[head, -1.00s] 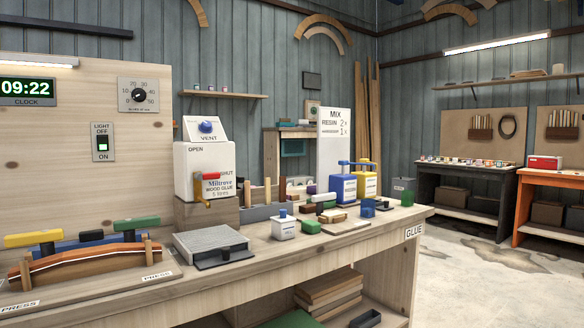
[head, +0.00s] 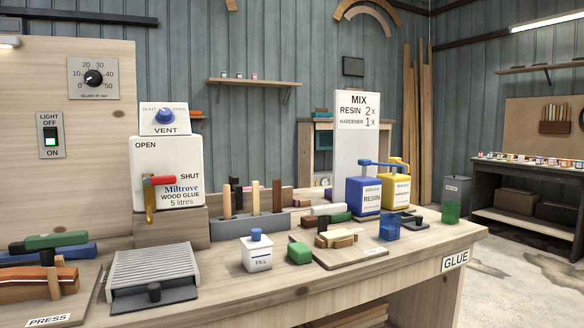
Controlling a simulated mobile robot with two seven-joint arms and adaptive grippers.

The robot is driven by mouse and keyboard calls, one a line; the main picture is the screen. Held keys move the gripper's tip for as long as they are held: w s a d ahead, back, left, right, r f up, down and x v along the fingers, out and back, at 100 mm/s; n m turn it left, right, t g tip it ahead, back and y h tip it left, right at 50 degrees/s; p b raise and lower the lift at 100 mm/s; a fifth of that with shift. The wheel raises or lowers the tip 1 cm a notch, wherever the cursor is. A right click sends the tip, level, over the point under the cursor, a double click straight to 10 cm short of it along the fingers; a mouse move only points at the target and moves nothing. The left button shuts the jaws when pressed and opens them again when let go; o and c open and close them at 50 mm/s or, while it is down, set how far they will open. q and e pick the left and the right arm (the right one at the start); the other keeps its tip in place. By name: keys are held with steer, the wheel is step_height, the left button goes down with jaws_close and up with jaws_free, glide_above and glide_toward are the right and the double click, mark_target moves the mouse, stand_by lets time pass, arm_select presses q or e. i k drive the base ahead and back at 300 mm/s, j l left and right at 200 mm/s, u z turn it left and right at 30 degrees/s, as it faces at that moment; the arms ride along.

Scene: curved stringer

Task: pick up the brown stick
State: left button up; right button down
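Several upright sticks stand in a grey rack (head: 290,219) on the bench, to the right of the glue container. The stick at the rack's right end is dark brown (head: 277,196). The lower ends are hidden in the rack. Neither of my grippers is in view.
A white glue container (head: 167,165) with a red-handled tap stands left of the rack. In front are a ridged grey tray (head: 155,268) and a white FILL pot (head: 257,254). Blue RESIN (head: 363,196) and yellow (head: 396,190) containers stand to the right. Loose blocks crowd the bench's middle.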

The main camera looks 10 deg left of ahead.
mark_target(276, 187)
steer(key=i+l+u, duration=0.15)
steer(key=i+l, duration=0.25)
steer(key=i+l+u, duration=0.2)
steer(key=i+l, duration=0.2)
steer(key=l, duration=0.25)
